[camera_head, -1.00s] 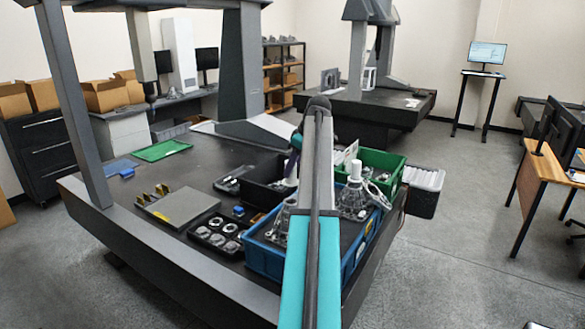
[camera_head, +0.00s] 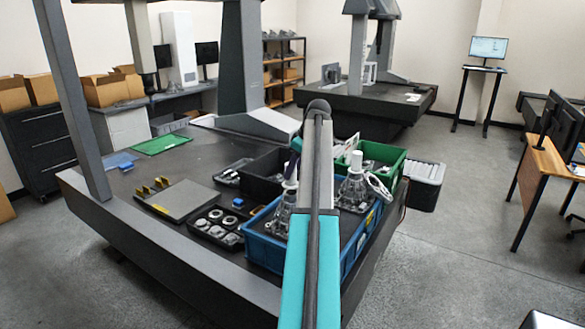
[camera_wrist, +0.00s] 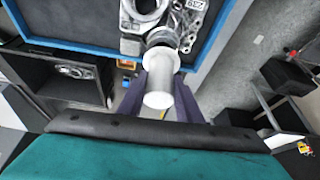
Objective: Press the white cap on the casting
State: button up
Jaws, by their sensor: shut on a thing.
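My gripper (camera_wrist: 160,82) has its two purple-grey fingers shut on the white cap (camera_wrist: 160,88), a smooth cylinder with a wider collar. The cap lines up with a grey metal casting (camera_wrist: 150,10) with a dark ring at its near end. I cannot tell whether the cap is fully seated. In the head view, a white cap (camera_head: 290,184) shows at the top of the left casting (camera_head: 280,218) in the blue tote (camera_head: 262,250). My arm hides part of this casting and most of my gripper.
A second casting (camera_head: 354,190) with a white top stands to the right in the blue tote. A black bin (camera_head: 262,178) and a green bin (camera_head: 390,160) are behind. A black parts tray (camera_head: 210,236) and a grey plate (camera_head: 175,200) lie left on the dark table.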

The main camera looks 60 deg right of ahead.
jog(key=shift+f, duration=0.8)
jog(key=shift+s, duration=0.1)
dwell(1.1)
jog(key=shift+f, duration=0.15)
dwell(1.7)
jog(key=o, duration=1.6)
jog(key=shift+p, duration=0.3)
jog(key=shift+r+p, duration=1.7)
jog(key=shift+r, duration=1.8)
